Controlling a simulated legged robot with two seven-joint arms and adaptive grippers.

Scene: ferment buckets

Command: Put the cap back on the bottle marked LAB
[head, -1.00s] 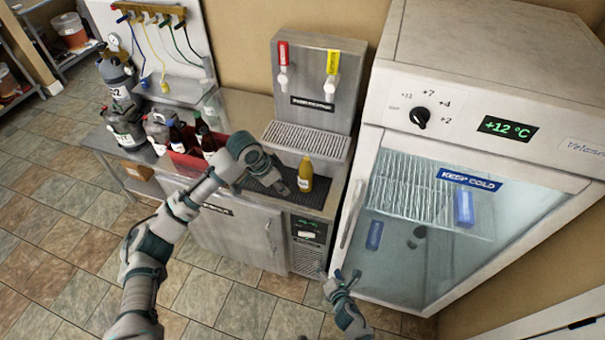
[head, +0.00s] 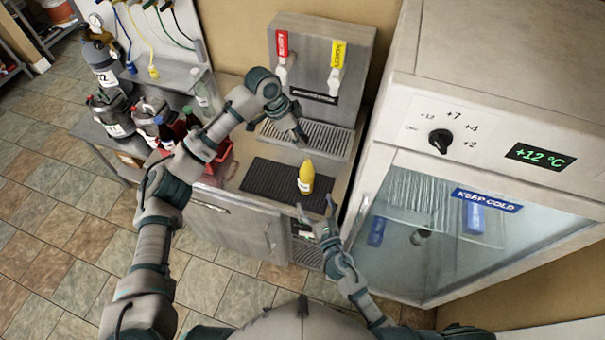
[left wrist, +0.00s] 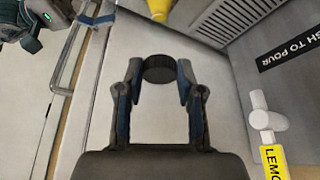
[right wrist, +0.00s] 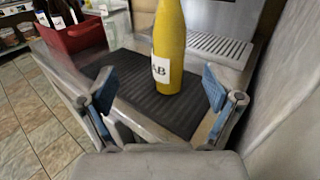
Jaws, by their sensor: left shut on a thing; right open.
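The yellow bottle (head: 306,177) stands upright on a black mat (head: 265,180) on the counter. In the right wrist view the bottle (right wrist: 170,45) shows a white label with "AB" readable; its top is cut off by the frame. My left gripper (head: 302,138) is shut on a dark round cap (left wrist: 160,69), above and behind the bottle near the drip tray. Part of the bottle (left wrist: 159,8) shows at the top edge of the left wrist view. My right gripper (head: 318,212) is open and empty at the counter's front edge, in front of the bottle.
A dispenser with a red tap (head: 282,45) and a yellow tap (head: 337,55) stands behind a slotted drip tray (head: 334,140). A red crate (head: 222,155) and dark bottles are left. A glass-door fridge (head: 400,170) closes off the right side.

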